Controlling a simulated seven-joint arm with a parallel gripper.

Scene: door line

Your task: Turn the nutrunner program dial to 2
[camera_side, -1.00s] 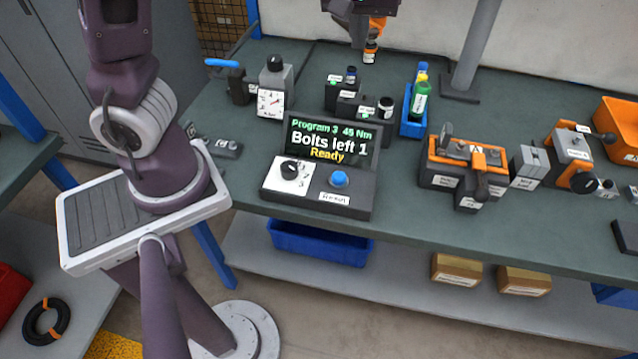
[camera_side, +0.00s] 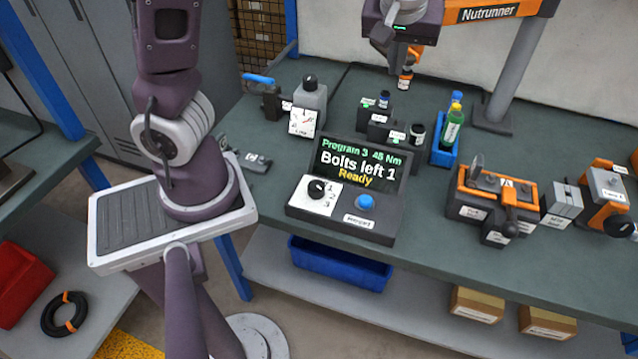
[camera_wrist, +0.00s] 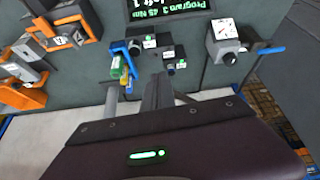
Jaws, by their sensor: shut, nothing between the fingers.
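The program dial (camera_side: 317,188) is a black knob on a white plate marked 1, 2, 3, at the left of the dark controller box (camera_side: 340,226). The knob's exact pointing is too small to tell. The box's screen (camera_side: 357,166) reads "Program 3 45 Nm", "Bolts left 1", "Ready". A blue button (camera_side: 365,203) is right of the dial. My gripper (camera_side: 388,52) is shut and empty above the back of the bench, well away from the dial.
Behind the controller stand a gauge block (camera_side: 309,105), small dark blocks (camera_side: 384,124) and a blue tray (camera_side: 445,150) with bottles. An orange nutrunner arm (camera_side: 490,12) and a grey post (camera_side: 510,75) are at the back. Orange fixtures (camera_side: 492,190) stand right. Bench before the gauge is mostly clear.

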